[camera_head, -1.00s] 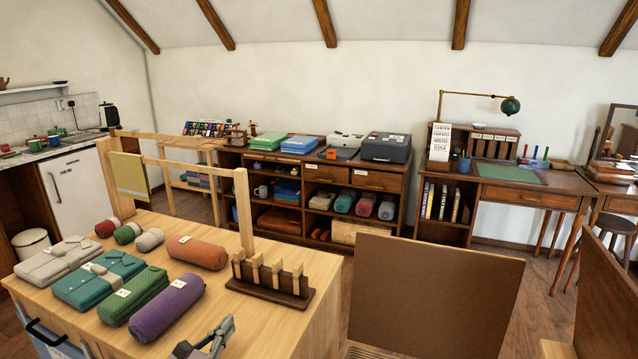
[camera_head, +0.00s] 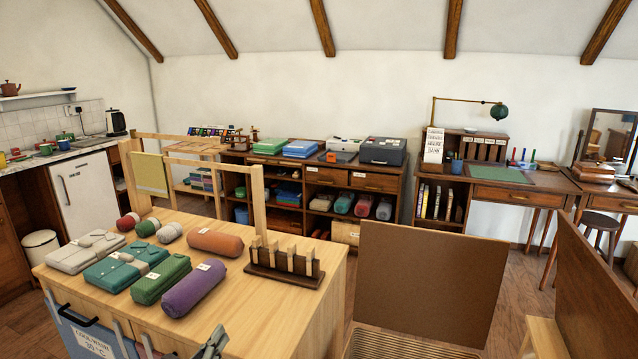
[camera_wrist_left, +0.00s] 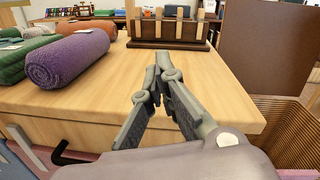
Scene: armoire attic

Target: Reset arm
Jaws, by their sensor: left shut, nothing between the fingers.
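My left gripper (camera_head: 212,345) shows at the bottom edge of the head view, in front of the near edge of the wooden table (camera_head: 262,312). In the left wrist view my left gripper (camera_wrist_left: 158,75) has its fingertips together with nothing between them. It points towards the dark wooden rack with upright pegs (camera_wrist_left: 170,28). A purple roll (camera_wrist_left: 70,58) lies to its left, apart from the fingers. My right gripper is not in view.
Green (camera_head: 162,280), purple (camera_head: 193,290) and orange (camera_head: 215,241) rolls, small yarn balls and folded bundles (camera_head: 85,252) cover the table's left part. A wooden frame (camera_head: 258,205) rises behind. A brown panel (camera_head: 415,285) stands to the right. The table's front right top is clear.

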